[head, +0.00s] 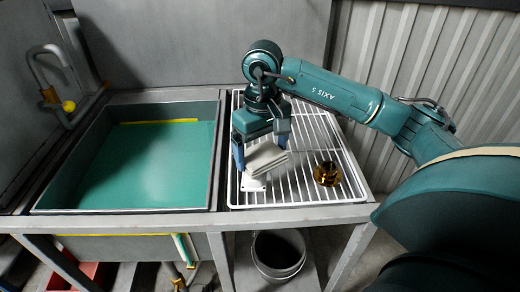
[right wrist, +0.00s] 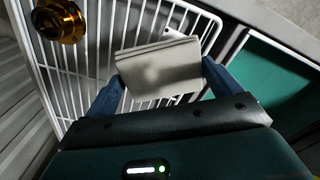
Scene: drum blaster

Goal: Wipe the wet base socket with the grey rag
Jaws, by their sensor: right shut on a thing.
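My right gripper (head: 261,148) is over the white wire rack, its blue fingers shut on the folded grey rag (head: 268,163). In the right wrist view the rag (right wrist: 158,73) spans between the two blue fingertips (right wrist: 163,82). A white plate with small holes (head: 252,185), which looks like the base socket, lies on the rack just below the rag. The rag hides much of it; a white corner shows beyond the rag in the right wrist view (right wrist: 176,34). I cannot tell whether rag and plate touch, or see any wetness. My left gripper is not in view.
A shiny amber-gold part (head: 327,174) stands on the wire rack (head: 300,192), right of the plate. A sink with green water (head: 150,170) and a tap (head: 50,85) is on the left. A bucket (head: 279,255) stands below the rack. A corrugated wall rises behind.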

